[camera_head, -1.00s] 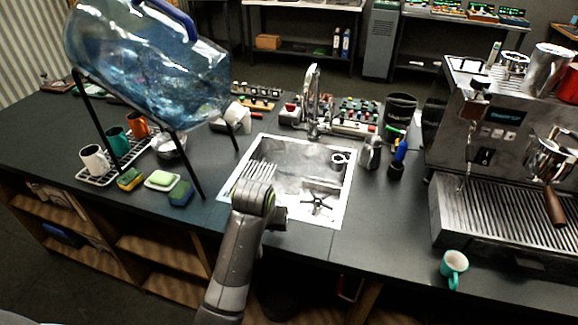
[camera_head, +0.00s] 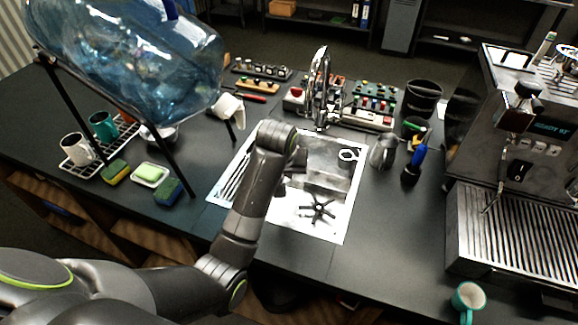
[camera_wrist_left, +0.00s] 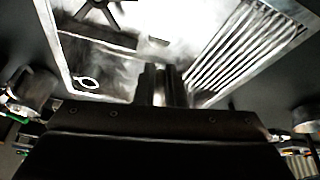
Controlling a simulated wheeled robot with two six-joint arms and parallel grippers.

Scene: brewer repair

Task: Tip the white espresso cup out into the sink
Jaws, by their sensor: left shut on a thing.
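The sink (camera_head: 335,232) is a bright metal basin with a ribbed drain area at its left. My left gripper (camera_head: 298,170) is over the sink, mostly hidden behind its own wrist. In the left wrist view my left gripper (camera_wrist_left: 164,88) is shut, with a narrow light strip between its dark fingers. I cannot make out the shape of what it holds, and no white espresso cup can be clearly identified. The sink also fills the top of the left wrist view (camera_wrist_left: 265,75). My right gripper is out of view.
A faucet (camera_head: 318,85) stands behind the sink. A large blue bottle (camera_head: 130,60) leans on a black stand at left, near mugs on a rack (camera_head: 92,165) and sponges (camera_head: 168,192). An espresso machine (camera_head: 510,210) and a teal cup (camera_head: 468,298) are at right.

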